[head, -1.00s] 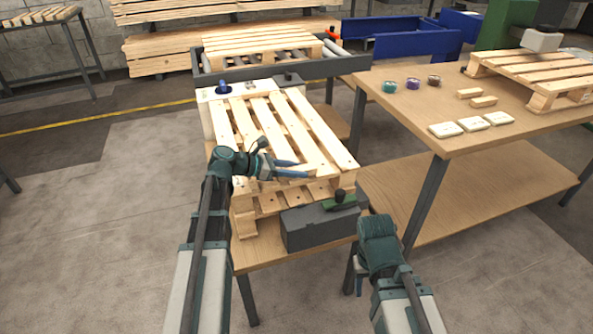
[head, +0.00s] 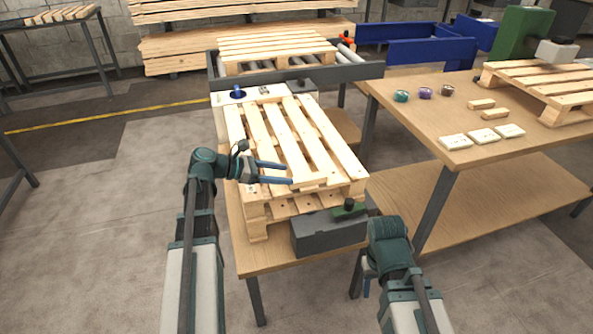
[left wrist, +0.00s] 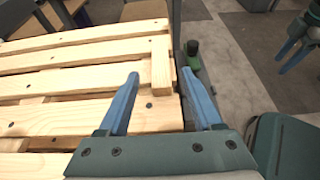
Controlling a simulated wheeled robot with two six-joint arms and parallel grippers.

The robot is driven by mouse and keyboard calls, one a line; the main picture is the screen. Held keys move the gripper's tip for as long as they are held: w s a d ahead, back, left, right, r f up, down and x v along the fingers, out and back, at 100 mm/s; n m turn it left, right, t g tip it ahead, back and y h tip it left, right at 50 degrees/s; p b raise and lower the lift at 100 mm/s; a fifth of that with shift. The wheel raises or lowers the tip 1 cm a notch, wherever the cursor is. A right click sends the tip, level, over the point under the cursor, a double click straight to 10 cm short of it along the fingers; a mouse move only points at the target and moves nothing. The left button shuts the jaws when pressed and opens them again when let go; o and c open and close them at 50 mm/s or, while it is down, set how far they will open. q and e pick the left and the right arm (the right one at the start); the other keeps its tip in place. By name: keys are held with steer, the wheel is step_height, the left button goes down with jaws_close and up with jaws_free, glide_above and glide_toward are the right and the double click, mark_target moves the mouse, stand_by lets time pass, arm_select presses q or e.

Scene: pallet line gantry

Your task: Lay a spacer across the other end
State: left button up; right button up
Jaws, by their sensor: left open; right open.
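The wooden pallet (head: 280,139) lies on the bench in front of me. A short pale wooden spacer (head: 312,184) lies on top of its slats at the near end; it also shows in the left wrist view (left wrist: 161,66). My left gripper (head: 291,174) is open and empty over the pallet's near left part, just left of that spacer. In the left wrist view the spacer lies ahead of the spread blue fingers (left wrist: 165,98). Two more wooden blocks, one behind (head: 481,104) and one in front (head: 495,115), lie on the right table. My right gripper (head: 366,284) hangs low, open, beside the bench's near right corner.
A grey clamp block with a green top (head: 325,232) stands at the pallet's near edge. The right table (head: 420,115) holds three pale plates (head: 482,137), coloured rolls (head: 425,93) and another pallet (head: 545,80). A roller conveyor (head: 300,73) stands behind.

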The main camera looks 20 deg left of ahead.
arm_select(q)
steer(key=shift+p+v, duration=0.4)
steer(key=shift+v, duration=1.15)
steer(key=shift+d, duration=0.1)
steer(key=s+d+r+m+g+y+p, duration=0.2)
steer(key=s+d+m+g+y+p, duration=0.15)
steer(key=d+m+p, duration=0.45)
steer(key=s+d+r+m+g+y+p, duration=0.15)
steer(key=s+d+m+g+p, duration=0.35)
steer(key=d, duration=0.5)
steer(key=s+d+r+m+y+p, duration=0.2)
steer(key=s+r+m+y+p, duration=0.1)
steer(key=m, duration=0.4)
steer(key=s+d+r+m+y+p, duration=0.2)
steer(key=s+r+m+y+p, duration=0.1)
steer(key=s+m+p, duration=0.3)
steer(key=m+y+p, duration=0.1)
steer(key=m, duration=0.1)
steer(key=shift+s+r+m+t+y+p, duration=0.2)
steer(key=shift+r+m+t+y+p, duration=0.1)
steer(key=shift+r+t+p, duration=0.05)
